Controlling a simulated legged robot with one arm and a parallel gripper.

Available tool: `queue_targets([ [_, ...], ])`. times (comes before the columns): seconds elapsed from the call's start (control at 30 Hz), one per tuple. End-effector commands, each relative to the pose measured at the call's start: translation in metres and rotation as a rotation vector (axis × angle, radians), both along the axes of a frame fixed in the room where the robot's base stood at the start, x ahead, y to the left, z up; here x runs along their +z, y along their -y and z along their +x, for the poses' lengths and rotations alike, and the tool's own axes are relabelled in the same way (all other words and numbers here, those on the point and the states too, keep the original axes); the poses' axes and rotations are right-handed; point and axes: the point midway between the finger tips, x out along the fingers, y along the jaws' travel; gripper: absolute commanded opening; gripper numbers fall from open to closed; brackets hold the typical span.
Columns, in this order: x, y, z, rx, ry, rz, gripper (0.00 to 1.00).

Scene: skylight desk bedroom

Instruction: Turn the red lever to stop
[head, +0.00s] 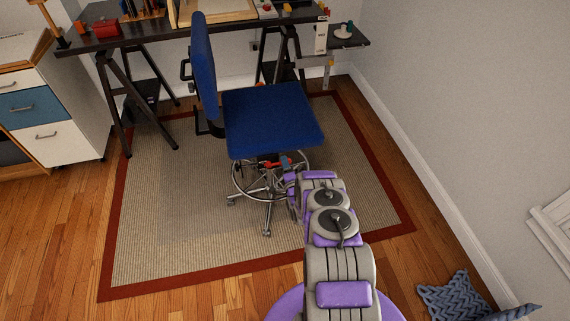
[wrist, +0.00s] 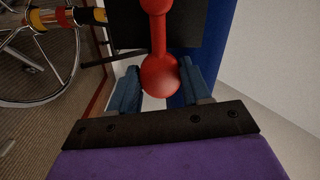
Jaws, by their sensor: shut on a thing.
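The red lever (wrist: 157,38) shows in the wrist view as a red bar with a rounded hub at the top and a ball-shaped knob at its near end. My gripper (wrist: 160,76) has one blue finger on each side of the knob and is shut on it. In the head view a bit of red, the lever (head: 272,164), shows just under the front of the blue chair's seat (head: 270,115). My gripper (head: 287,163) reaches in there, partly hidden by my arm. The lever's mount sits against a dark plate under the seat.
The chair's ringed wheeled base (head: 267,205) stands on a beige rug with a red border (head: 190,282). A dark trestle desk (head: 150,32) is behind it. A white drawer cabinet (head: 60,145) is at left, a wall at right. The rug left of the chair is clear.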

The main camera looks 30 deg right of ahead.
Motion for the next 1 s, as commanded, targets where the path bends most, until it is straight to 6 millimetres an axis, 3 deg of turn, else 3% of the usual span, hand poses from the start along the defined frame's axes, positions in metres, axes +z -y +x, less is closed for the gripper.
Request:
queue_targets([
  [0.67, -0.0063, 0.0007, -0.0010, -0.002, 0.013, 0.058, 0.00],
  [0.7, -0.0064, 0.0007, -0.0009, -0.002, 0.012, 0.058, 0.52],
  [0.93, -0.0052, 0.0004, -0.0009, -0.002, 0.015, 0.056, 0.74],
  [1.0, -0.0049, 0.0004, -0.0008, -0.002, 0.015, 0.056, 0.74],
])
